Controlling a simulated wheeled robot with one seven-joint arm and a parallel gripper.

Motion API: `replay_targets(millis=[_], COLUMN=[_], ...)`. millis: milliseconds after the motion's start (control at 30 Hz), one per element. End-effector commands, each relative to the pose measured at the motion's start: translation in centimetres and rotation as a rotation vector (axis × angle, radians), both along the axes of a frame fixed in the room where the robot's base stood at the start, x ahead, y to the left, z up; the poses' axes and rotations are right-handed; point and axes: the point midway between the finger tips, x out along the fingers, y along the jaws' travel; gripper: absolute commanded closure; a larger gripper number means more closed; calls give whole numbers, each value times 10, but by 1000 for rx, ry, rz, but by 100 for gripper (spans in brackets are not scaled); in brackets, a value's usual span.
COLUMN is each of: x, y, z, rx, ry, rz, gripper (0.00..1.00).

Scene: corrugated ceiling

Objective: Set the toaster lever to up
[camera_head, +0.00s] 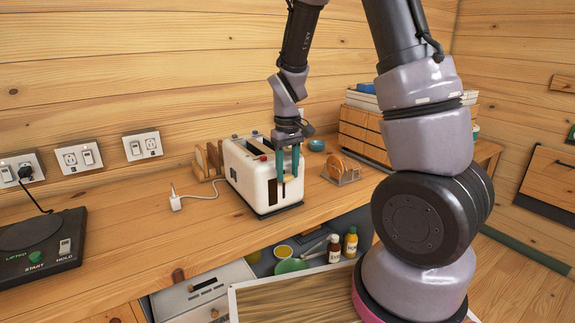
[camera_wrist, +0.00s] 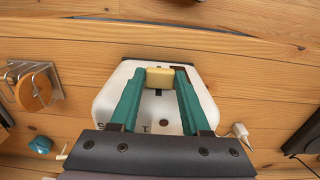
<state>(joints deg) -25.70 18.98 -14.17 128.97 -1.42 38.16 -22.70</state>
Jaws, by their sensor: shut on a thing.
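A white toaster (camera_head: 252,179) with dark slots on top stands on the wooden counter, and it also shows from above in the wrist view (camera_wrist: 115,95). Its lever is a small cream block (camera_head: 289,178), at the toaster's near end; it shows more clearly in the wrist view (camera_wrist: 160,78). My gripper (camera_head: 288,172) reaches down from above at that end. Its two teal fingers, seen also in the wrist view (camera_wrist: 160,80), are closed on the lever, one on each side. The lever's exact height in its slot is hard to tell.
A toast rack (camera_head: 341,168) stands right of the toaster, and wooden boards (camera_head: 207,160) stand behind its left side. A white plug (camera_head: 175,202) with a cord lies to the left. An open drawer with bottles (camera_head: 350,243) is below the counter edge.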

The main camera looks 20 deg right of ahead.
Motion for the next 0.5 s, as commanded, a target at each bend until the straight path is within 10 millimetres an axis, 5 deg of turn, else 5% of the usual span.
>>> replay_targets(millis=[200,233,300,500], x=[0,0,0,0], y=[0,0,0,0], z=[0,0,0,0], rx=[0,0,0,0], ry=[-1,-1,-1,0], rz=[0,0,0,-1], gripper=[100,50,23,22])
